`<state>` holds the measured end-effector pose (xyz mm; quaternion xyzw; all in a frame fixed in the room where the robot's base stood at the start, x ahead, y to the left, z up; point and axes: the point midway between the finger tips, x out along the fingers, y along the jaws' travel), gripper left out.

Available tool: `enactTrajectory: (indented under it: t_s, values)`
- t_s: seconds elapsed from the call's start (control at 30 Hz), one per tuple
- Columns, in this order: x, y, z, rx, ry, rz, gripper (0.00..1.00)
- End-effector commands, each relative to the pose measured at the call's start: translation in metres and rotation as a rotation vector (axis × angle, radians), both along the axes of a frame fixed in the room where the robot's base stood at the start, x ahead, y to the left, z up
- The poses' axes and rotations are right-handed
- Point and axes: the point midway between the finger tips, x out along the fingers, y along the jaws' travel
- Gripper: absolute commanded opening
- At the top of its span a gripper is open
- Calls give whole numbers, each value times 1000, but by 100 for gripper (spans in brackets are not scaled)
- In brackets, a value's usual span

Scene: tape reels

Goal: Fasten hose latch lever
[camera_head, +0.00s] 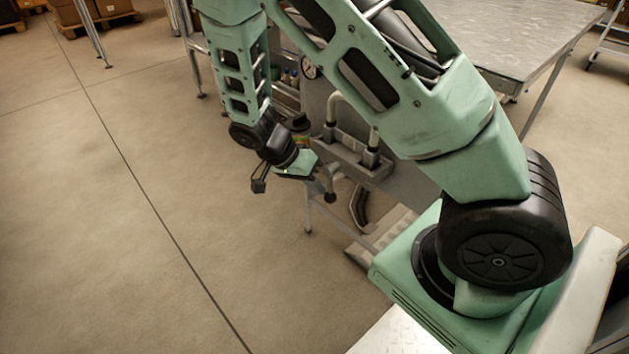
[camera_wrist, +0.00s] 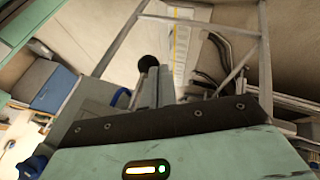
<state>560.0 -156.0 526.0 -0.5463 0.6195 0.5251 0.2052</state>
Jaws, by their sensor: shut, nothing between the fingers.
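My gripper (camera_head: 259,184) hangs low in front of a grey machine panel in the head view, its fingers pointing left over the floor. In the wrist view the fingers of my gripper (camera_wrist: 153,84) are together and nothing shows between them. A round black knob (camera_wrist: 149,62) shows just beyond the fingertips; I cannot tell whether they touch. In the head view a black knob (camera_head: 330,198) on a short stem sits under the machine's ledge, right of my gripper. It may be the latch lever, but I cannot be sure. No latch shows clearly.
Bent grey pipes (camera_head: 344,112) rise from the ledge (camera_head: 355,165). A dark curved hose (camera_head: 359,208) hangs below it. A metal table (camera_head: 520,40) stands behind my arm. The floor (camera_head: 130,230) at left is clear. Blue and grey boxes (camera_wrist: 53,88) show in the wrist view.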

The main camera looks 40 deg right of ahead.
Motion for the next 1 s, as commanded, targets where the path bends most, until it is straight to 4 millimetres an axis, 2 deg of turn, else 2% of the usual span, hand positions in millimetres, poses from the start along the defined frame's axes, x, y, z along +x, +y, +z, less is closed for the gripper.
enactTrajectory:
  t_s: [0.27,1.0]
  values:
    - [-8,-1,1,-6,148,-2,0]
    - [-46,-2,-3,-30,847,-3,0]
